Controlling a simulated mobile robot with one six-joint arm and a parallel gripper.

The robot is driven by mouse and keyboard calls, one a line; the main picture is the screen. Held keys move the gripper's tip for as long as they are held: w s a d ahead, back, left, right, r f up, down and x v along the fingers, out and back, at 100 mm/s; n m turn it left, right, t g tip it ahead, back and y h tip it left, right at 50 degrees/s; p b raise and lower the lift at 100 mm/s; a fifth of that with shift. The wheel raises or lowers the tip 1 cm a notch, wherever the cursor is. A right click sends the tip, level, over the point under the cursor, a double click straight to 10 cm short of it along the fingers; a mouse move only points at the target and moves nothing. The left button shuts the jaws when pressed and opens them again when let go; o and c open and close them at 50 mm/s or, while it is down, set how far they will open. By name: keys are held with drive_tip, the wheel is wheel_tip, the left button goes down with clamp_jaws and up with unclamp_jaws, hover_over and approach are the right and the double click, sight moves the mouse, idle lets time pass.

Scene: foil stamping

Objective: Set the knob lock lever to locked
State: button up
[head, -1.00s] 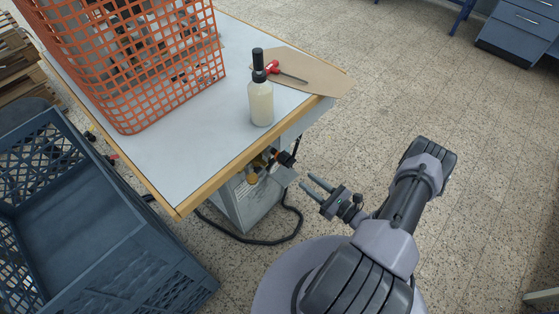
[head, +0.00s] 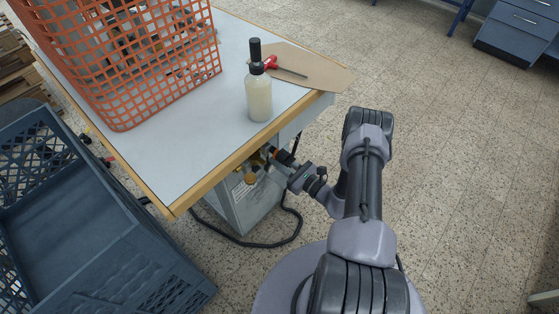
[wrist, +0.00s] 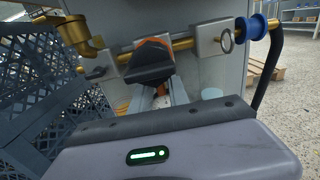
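Under the table edge, a brass pipe assembly with an orange-collared black knob (wrist: 150,62) shows in the middle of the wrist view. A small dark lever-like piece (wrist: 95,72) sits left of it; I cannot tell which part is the lock lever or how it is set. In the head view, my gripper (head: 281,163) reaches in from the right to the brass fittings (head: 250,177), close to the knob. Its housing fills the bottom of the wrist view. The fingertips are not clear in either view, so their opening and any contact cannot be told.
The table (head: 180,150) overhangs the fittings and bears an orange basket (head: 150,85), a spray bottle (head: 259,97) and a red-handled tool (head: 270,62). A blue crate (head: 130,245) stands left. A black hose (head: 255,242) loops below.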

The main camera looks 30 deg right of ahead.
clamp_jaws()
drive_tip(key=shift+a, duration=0.1)
drive_tip(key=shift+s+a+r+m+p, duration=0.15)
drive_tip(key=shift+a+r+m, duration=0.35)
drive_tip(key=shift+m, duration=1.85)
drive_tip(key=shift+s+a+r+m+p, duration=0.1)
drive_tip(key=shift+s+a+r+m, duration=0.35)
drive_tip(key=shift+m, duration=1.85)
drive_tip(key=shift+a+r+m+p, duration=0.1)
drive_tip(key=shift+a+r+m, duration=0.4)
drive_tip(key=shift+m, duration=1.85)
drive_tip(key=shift+a+f, duration=0.15)
drive_tip(key=shift+o, duration=2)
unclamp_jaws()
